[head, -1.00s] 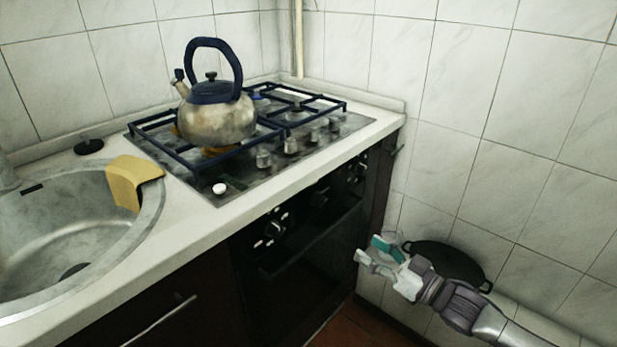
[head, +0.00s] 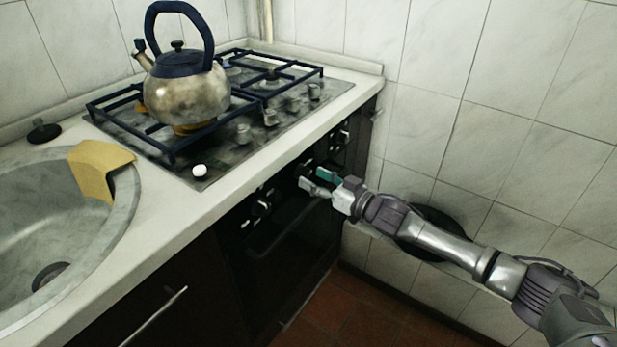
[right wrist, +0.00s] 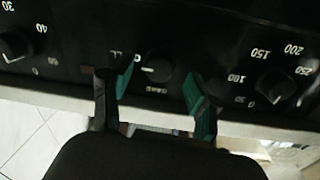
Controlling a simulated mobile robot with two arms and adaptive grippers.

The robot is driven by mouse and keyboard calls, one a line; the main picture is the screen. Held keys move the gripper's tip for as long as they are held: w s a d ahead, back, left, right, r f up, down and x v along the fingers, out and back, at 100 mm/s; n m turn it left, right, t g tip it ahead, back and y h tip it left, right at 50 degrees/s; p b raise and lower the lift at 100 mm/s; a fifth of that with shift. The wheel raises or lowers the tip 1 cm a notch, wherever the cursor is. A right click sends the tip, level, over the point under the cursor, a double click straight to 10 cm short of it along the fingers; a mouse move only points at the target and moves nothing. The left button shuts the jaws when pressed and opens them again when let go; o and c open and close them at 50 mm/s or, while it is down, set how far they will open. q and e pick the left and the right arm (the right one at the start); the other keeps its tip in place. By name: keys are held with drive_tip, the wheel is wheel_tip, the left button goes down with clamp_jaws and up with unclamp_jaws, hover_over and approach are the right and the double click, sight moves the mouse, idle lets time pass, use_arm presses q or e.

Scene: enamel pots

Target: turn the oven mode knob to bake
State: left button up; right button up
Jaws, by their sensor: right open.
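The oven front (head: 290,230) is black, with a row of knobs under the counter edge. In the right wrist view the panel appears upside down. The middle knob (right wrist: 157,66), small and dark, sits between my right gripper's two teal-padded fingers (right wrist: 158,78), with gaps on both sides. Small lettering beside it is partly hidden by a finger; its pointer direction is unclear. In the head view my right gripper (head: 315,182) is open, close in front of the panel. My left gripper is not in view.
A temperature knob (right wrist: 276,87) and a knob marked 30 and 40 (right wrist: 14,44) flank the middle knob. A kettle (head: 187,95) stands on the gas hob (head: 150,148). The tiled wall (head: 500,110) is close to my right arm. A dark pan (head: 425,245) is behind the arm.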

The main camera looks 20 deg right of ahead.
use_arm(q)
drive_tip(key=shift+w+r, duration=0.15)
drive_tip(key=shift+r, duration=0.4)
use_arm(e)
drive_tip(key=shift+x, duration=1.25)
drive_tip(key=c, duration=1.1)
drive_tip(key=shift+c, duration=0.2)
